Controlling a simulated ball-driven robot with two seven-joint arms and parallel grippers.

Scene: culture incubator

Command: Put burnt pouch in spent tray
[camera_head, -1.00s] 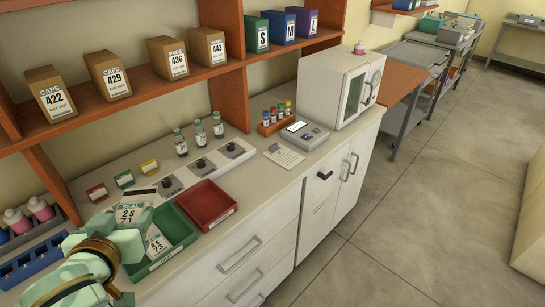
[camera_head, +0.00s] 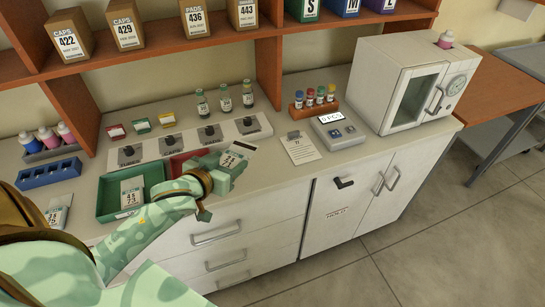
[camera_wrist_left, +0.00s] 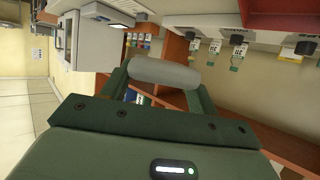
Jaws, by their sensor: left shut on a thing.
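My left gripper (camera_head: 222,172) is shut on a pale pouch (camera_head: 234,160) with a printed label and a dark band. It holds the pouch up in front of the counter's dials, at the right of the red tray (camera_head: 178,164), which my gripper partly hides. In the wrist view a grey rounded shape (camera_wrist_left: 165,74) spans the fingers, and the red tray (camera_wrist_left: 285,20) shows at the upper right. A green tray (camera_head: 105,200) at the left holds another labelled pouch (camera_head: 131,190). I cannot read which tray is the spent one or see burn marks. My right gripper is out of view.
Dials in a grey panel (camera_head: 255,124) and small bottles (camera_head: 225,97) stand behind. A blue rack (camera_head: 48,173) and another pouch (camera_head: 60,208) are at the left.

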